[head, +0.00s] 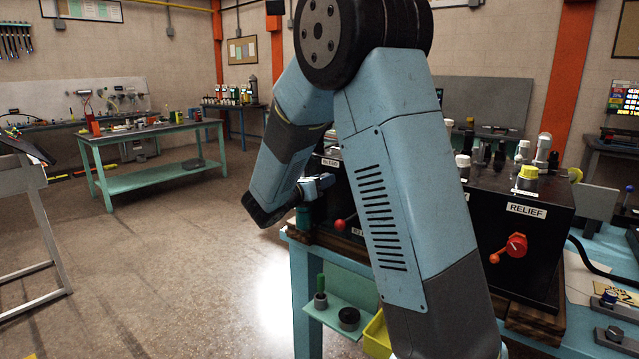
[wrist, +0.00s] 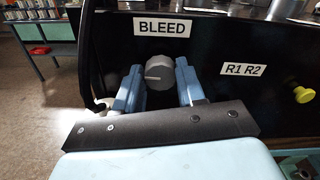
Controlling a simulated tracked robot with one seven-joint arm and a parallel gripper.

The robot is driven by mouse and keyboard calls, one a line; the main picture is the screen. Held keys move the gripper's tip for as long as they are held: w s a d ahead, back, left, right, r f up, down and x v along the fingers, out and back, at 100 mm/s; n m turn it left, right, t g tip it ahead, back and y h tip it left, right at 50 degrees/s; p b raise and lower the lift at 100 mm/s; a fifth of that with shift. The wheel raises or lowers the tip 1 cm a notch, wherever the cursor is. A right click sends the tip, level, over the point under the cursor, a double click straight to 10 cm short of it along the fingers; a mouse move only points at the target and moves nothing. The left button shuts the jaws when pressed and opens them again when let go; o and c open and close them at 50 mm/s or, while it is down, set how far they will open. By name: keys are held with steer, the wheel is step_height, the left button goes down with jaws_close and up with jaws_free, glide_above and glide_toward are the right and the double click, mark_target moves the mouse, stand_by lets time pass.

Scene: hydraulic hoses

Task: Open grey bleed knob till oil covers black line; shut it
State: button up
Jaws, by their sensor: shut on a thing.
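The grey bleed knob (wrist: 159,72) is on the front of a black panel, under the BLEED label (wrist: 162,27) in the wrist view. A pale mark on its face lies roughly level. My gripper (wrist: 158,88) is shut on the grey knob, with one blue finger on each side of it. In the head view my gripper (head: 316,187) reaches the left end of the black box, and my arm hides the knob there. I cannot make out the oil or a black line in either view.
A yellow knob (wrist: 302,95) and an R1 R2 label (wrist: 243,70) are right of the bleed knob. In the head view a red RELIEF knob (head: 516,245) and a red-tipped lever (head: 340,223) stick out of the black box (head: 540,258). Open floor lies left.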

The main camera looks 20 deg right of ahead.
steer(key=shift+d+f+n, duration=0.1)
steer(key=shift+d+n, duration=0.05)
steer(key=shift+n, duration=0.15)
steer(key=o, duration=1.1)
steer(key=shift+c, duration=0.2)
steer(key=v, duration=1.3)
steer(key=shift+s+a, duration=0.2)
steer(key=shift+a, duration=0.2)
